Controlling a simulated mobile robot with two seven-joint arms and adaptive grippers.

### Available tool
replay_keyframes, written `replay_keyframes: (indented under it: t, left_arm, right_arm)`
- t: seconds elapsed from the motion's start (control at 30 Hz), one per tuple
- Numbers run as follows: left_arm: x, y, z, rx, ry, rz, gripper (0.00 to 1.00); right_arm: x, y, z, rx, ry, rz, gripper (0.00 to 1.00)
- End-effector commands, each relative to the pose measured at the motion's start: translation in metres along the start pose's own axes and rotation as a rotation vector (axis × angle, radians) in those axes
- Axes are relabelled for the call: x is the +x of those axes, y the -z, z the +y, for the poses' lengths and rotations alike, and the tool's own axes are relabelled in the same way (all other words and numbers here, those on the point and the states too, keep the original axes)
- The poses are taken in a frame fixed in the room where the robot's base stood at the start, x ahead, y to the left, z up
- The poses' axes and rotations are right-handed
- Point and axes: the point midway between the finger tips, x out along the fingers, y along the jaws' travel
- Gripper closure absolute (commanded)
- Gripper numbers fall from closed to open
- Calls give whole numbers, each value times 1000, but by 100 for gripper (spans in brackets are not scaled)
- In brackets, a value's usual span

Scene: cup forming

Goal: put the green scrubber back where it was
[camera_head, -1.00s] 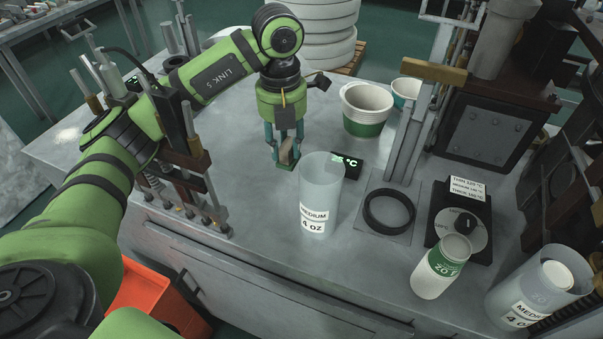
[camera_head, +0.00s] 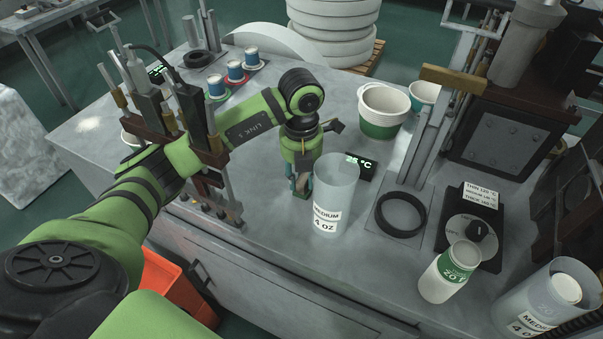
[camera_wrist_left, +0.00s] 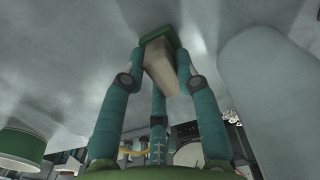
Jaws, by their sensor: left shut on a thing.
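My left gripper (camera_head: 301,189) is low over the metal table, just left of the tall translucent cup labelled MEDIUM 4 OZ (camera_head: 334,185). Its teal fingers are shut on the scrubber, a beige block with a green pad. In the left wrist view the scrubber (camera_wrist_left: 163,65) sits between the fingertips, green side towards the table. I cannot tell whether the pad touches the table. The head view shows the scrubber only as a small patch between the fingers. My right gripper is not in view.
A temperature display (camera_head: 361,167) stands behind the cup. A black ring (camera_head: 401,214) lies to its right, with a dial box (camera_head: 470,225) and a small green-labelled cup (camera_head: 449,272). A green-and-white tub (camera_head: 383,112) stands behind. A post fixture (camera_head: 205,150) stands left. Bare table lies in front.

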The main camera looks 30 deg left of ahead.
Motion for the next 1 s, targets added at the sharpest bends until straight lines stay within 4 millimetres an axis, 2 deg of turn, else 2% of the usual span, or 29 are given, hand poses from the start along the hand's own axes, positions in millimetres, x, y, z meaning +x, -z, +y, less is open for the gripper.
replay_keyframes:
  t: [0.13,0.17,0.2,0.5,0.67,0.77,0.87,1.0]
  left_arm:
    - [2,0,0,0,0,0,95]
    - [1,0,0,0,0,0,57]
    - [1,0,0,0,0,0,45]
    - [0,0,0,-1,0,0,45]
    - [-8,-1,0,-1,1,-4,45]
    - [-23,-2,0,0,1,-7,45]
    - [-46,-2,0,-1,0,-8,45]
    - [-77,-2,1,-2,-3,-7,45]
  right_arm:
    - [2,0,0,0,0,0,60]
    - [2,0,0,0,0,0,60]
    - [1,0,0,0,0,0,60]
    - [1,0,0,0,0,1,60]
    - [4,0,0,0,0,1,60]
    - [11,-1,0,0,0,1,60]
    - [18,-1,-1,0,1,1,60]
    - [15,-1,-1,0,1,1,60]
